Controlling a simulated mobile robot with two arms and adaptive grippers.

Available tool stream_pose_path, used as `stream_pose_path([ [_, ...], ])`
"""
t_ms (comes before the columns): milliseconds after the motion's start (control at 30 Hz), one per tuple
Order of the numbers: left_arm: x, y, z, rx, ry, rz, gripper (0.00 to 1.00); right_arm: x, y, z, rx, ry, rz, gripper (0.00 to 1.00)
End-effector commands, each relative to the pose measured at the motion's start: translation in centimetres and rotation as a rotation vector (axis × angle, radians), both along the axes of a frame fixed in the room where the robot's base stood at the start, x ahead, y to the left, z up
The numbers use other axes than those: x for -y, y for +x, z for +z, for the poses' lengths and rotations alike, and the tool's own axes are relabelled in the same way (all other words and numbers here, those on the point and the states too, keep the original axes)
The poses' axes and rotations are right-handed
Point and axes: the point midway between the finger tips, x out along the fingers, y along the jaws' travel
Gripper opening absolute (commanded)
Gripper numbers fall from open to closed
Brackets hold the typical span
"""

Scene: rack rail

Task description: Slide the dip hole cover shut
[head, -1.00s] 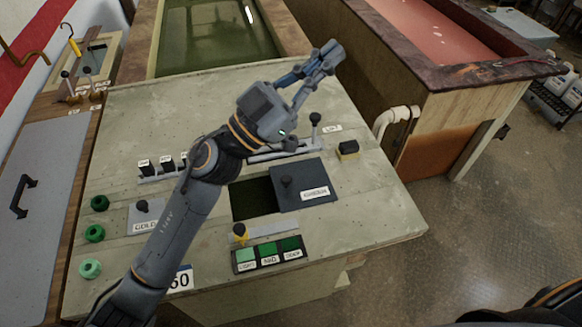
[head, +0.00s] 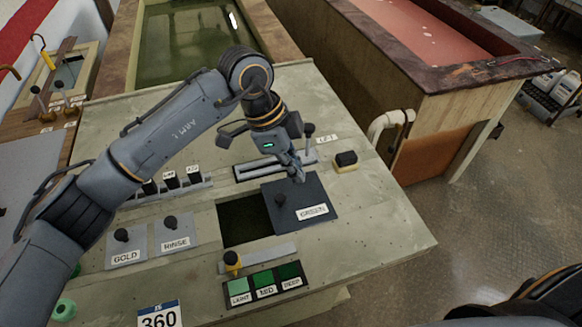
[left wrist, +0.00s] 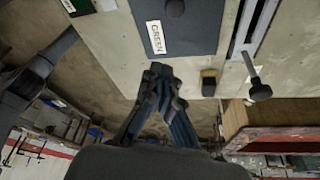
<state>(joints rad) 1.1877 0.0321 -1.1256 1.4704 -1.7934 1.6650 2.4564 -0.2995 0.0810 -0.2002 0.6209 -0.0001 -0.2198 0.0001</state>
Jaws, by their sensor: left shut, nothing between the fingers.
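A dark square dip hole cover (head: 318,192) labelled GREEN lies on the sloping panel, with a round black knob (head: 280,200). It sits to the right of the dark dip hole (head: 238,222), most of which is uncovered. The cover also shows at the top of the left wrist view (left wrist: 203,25), its knob cut by the edge. My left gripper (head: 298,178) is shut and empty. It points down over the far part of the cover, right of the knob; I cannot tell whether it touches. It also shows in the left wrist view (left wrist: 158,72). My right gripper is not in view.
Behind the cover stands a slotted lever (head: 309,130), with a black block switch (head: 345,160) to its right. GOLD (head: 126,247) and RINSE (head: 176,234) plates lie left. The panel's right side is clear.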

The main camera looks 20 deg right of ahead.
Motion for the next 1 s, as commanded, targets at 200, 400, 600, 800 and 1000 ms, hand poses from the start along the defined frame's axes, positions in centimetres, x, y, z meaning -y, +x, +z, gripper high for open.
stream_pose_path([
  [200,1.5,-0.9,-4.2,-0.008,-0.001,-0.002,0.00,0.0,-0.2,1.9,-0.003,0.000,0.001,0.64],
  [400,1.6,-0.7,-6.9,-0.003,-0.002,0.002,0.00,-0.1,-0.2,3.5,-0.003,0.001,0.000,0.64],
  [600,-0.6,0.2,-7.5,-0.003,-0.003,-0.002,0.00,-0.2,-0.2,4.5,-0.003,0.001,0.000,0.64],
  [800,-1.1,0.5,-7.8,-0.002,-0.005,-0.003,0.00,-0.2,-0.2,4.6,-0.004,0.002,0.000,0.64],
  [1000,-1.1,0.5,-7.8,-0.002,-0.005,-0.003,0.00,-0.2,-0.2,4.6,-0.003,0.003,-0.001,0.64],
])
